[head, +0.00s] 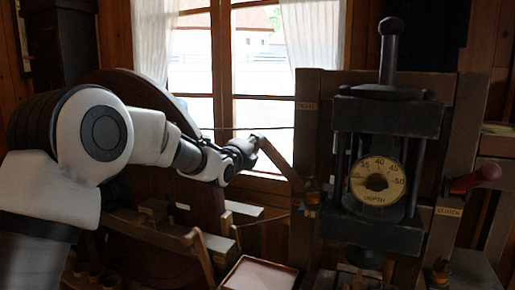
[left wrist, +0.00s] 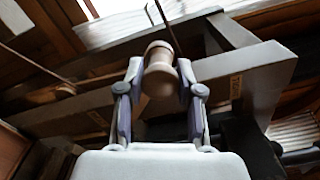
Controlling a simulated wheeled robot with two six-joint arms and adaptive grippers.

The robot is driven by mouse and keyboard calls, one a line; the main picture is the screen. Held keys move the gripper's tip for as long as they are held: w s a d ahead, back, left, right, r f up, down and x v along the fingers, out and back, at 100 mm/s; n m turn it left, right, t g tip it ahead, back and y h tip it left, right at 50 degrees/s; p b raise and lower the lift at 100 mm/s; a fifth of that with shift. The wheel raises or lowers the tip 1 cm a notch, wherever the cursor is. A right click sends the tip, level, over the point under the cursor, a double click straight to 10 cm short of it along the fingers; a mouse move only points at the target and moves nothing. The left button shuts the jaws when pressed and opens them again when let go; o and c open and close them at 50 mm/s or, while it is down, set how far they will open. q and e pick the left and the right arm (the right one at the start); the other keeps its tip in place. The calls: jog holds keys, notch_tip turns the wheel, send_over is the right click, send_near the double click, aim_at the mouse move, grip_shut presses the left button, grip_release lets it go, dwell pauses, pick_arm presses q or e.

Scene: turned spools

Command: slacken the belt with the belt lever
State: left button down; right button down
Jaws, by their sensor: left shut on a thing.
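The belt lever (head: 279,160) is a wooden arm slanting up and left from its lower end at the left post of the machine. My left gripper (head: 243,150) is at the lever's upper end. In the left wrist view the lever's pale turned knob (left wrist: 160,72) sits between the two fingers of my left gripper (left wrist: 159,80), which are shut on it. A thin dark belt or cord (head: 262,129) runs across to the post, behind the gripper. My right gripper is not in view.
The post carries a "TIGHT" label (head: 307,106). A depth dial (head: 378,180) sits in the dark machine head at right. A red-handled lever (head: 475,180) stands at far right. A shallow tray (head: 262,272) lies below, and a large wooden wheel (head: 130,85) stands behind my arm.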

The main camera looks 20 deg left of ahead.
pick_arm(q)
jog(key=shift+f, duration=0.35)
jog(key=c, duration=1.1)
grip_release()
jog(key=o, duration=0.4)
jog(key=shift+r, duration=0.1)
jog(key=shift+c, duration=0.2)
jog(key=s, duration=1.2)
jog(key=shift+a, duration=0.25)
